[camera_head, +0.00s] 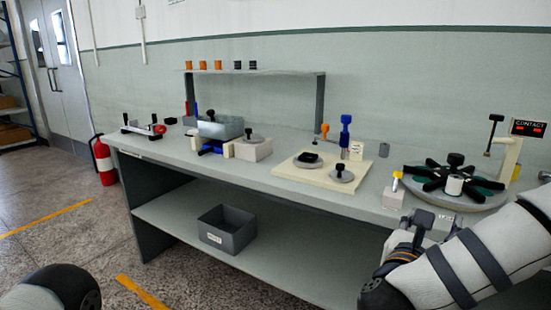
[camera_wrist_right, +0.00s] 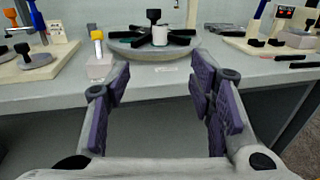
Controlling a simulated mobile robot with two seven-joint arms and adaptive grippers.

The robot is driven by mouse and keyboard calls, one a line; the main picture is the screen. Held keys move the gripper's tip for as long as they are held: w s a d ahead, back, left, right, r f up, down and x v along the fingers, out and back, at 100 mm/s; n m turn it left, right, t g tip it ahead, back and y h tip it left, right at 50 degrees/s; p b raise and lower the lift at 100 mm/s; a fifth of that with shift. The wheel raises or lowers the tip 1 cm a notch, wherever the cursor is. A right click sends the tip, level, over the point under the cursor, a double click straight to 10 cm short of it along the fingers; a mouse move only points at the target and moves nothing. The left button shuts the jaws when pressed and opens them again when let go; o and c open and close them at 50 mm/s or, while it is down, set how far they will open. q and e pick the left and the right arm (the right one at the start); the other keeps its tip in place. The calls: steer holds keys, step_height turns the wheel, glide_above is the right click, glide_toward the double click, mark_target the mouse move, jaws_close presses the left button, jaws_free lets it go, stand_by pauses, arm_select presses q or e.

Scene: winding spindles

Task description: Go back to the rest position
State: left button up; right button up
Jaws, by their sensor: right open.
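My right gripper (camera_wrist_right: 160,105) is open and empty in the right wrist view, its two purple-padded fingers spread at the bench's front edge. In the head view the right gripper (camera_head: 417,228) is at the lower right, partly hidden by my own arm, in front of the bench. The round winding turntable (camera_head: 470,196) with black arms and a white spool (camera_head: 454,185) stands on the bench beyond it. The turntable also shows in the right wrist view (camera_wrist_right: 125,45). My left gripper is not in view; only a dark rounded part of mine shows at the lower left.
The bench (camera_head: 215,168) holds a cream board (camera_head: 290,172), a grey block (camera_head: 253,150) and a small yellow-topped post (camera_head: 394,190). A grey bin (camera_head: 228,232) sits on the lower shelf. A red fire extinguisher (camera_head: 103,160) stands left of the bench.

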steer(key=s+a+f+n+g+y, duration=0.1)
steer(key=s+a+f+n+y, duration=0.3)
steer(key=f+n, duration=0.5)
steer(key=s+a+f+n+y, duration=0.2)
steer(key=a+f+n+y, duration=0.25)
steer(key=f+n, duration=0.55)
steer(key=s+a+f+n+g+y+p, duration=0.1)
steer(key=s+f+n+g+y, duration=0.1)
steer(key=s+f+n, duration=0.35)
steer(key=s+a+f+n+g+y, duration=0.1)
steer(key=s+f+n+g, duration=0.25)
steer(key=s, duration=0.25)
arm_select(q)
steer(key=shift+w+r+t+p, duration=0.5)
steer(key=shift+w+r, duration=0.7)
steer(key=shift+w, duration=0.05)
arm_select(e)
steer(key=s+d+f+n+g, duration=0.2)
steer(key=s+n+g, duration=0.2)
steer(key=s+n, duration=0.4)
steer(key=s+d+f+n+g, duration=0.2)
steer(key=s+n+g, duration=0.3)
steer(key=s, duration=1.4)
steer(key=n, duration=0.3)
steer(key=shift+d+y, duration=0.2)
steer(key=shift+y, duration=0.15)
steer(key=shift+f, duration=0.1)
